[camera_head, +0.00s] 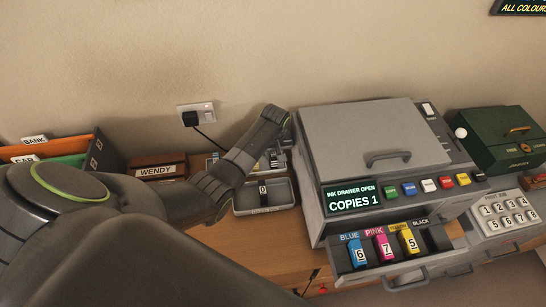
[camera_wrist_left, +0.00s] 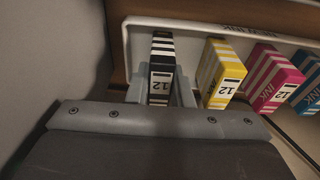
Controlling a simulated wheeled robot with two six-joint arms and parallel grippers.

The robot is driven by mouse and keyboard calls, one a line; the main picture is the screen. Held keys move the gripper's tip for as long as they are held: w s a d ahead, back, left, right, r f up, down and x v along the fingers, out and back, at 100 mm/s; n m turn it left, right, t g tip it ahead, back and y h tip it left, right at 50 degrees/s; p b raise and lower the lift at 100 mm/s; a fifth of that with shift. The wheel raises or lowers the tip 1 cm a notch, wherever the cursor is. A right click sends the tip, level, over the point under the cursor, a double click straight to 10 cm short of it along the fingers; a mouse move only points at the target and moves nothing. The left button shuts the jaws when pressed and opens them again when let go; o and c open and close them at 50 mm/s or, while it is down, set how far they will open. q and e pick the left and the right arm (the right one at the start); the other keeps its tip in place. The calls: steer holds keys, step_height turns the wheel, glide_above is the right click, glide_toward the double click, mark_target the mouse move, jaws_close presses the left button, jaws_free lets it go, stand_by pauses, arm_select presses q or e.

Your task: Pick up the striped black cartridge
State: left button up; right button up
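The striped black cartridge (camera_wrist_left: 161,70) stands upright in a white rack (camera_wrist_left: 190,27), at the end of a row, with black and white stripes and a label reading 12. My left gripper (camera_wrist_left: 161,88) has one grey finger on each side of it; I cannot tell whether the fingers press on it. In the head view my left arm reaches over the desk to the left of the copier, and the left gripper (camera_head: 274,158) is small and partly hidden there. Yellow (camera_wrist_left: 225,74), pink (camera_wrist_left: 274,78) and blue (camera_wrist_left: 309,90) striped cartridges stand beside it. My right gripper is out of view.
The copier (camera_head: 375,140) has its ink drawer open, with blue, pink and yellow cartridges and a dark black slot (camera_head: 437,238). A grey tray (camera_head: 283,194) holds a dark cartridge marked 0. A file box, a WENDY block and a green box stand around.

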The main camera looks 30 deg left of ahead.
arm_select(q)
jaws_close()
step_height(320, 180, up, 18)
stand_by(0.7)
